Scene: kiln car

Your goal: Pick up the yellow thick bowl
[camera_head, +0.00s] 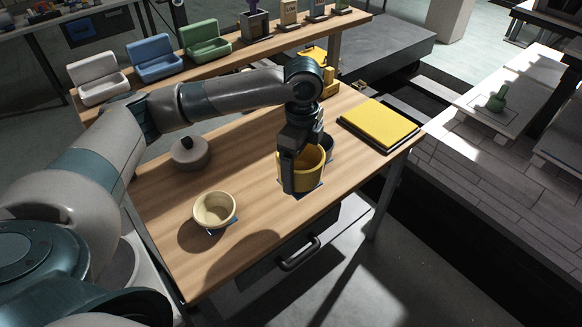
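The yellow thick bowl (308,178) is at the right part of the wooden table, over a small dark mat (313,192). My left gripper (306,160) points down at the bowl. One dark finger is in front of the bowl's left side and the other is at its far right side. The fingers are spread apart with the bowl between them. Whether they press on it, I cannot tell. The gripper hides part of the bowl's rim and inside. My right gripper is not in view.
A yellow slab (380,122) lies at the table's right end. White, blue and green holders (153,58) line the back shelf. The table (250,222) is bare between the bowls.

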